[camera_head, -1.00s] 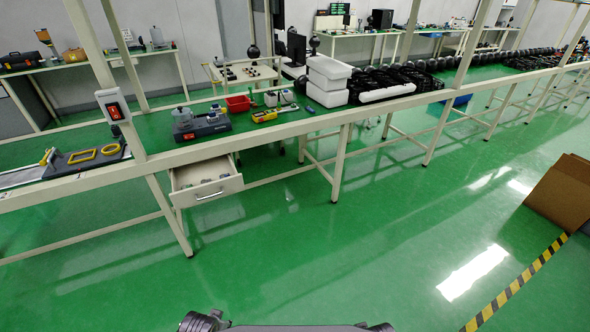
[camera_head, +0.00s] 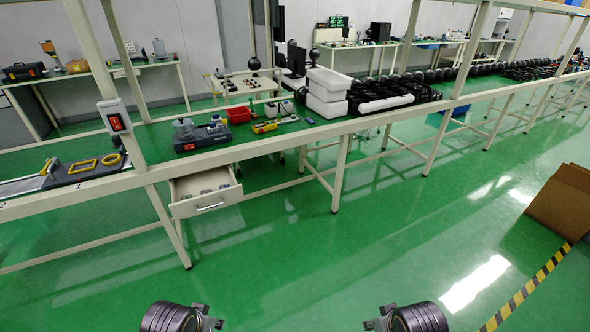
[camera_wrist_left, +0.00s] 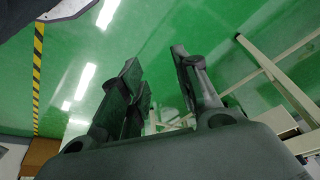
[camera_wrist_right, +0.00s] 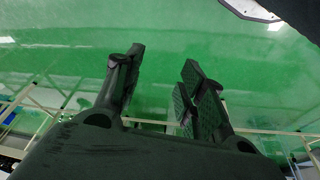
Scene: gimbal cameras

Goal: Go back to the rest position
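My left gripper (camera_wrist_left: 160,85) is open and empty in the left wrist view, its two fingers apart over the green floor. My right gripper (camera_wrist_right: 158,85) is open and empty in the right wrist view, also with floor behind it. In the head view, parts of both my arms show at the bottom edge, left and right of centre. Both are well short of the workbench (camera_head: 250,146), and neither touches anything. My fingertips do not show clearly in the head view.
The bench has an open drawer (camera_head: 205,193), a red bin (camera_head: 239,114), white boxes (camera_head: 327,92) and black parts. A cardboard box (camera_head: 562,203) stands at the right by yellow-black floor tape (camera_head: 527,288). The green floor (camera_head: 300,265) before me is clear.

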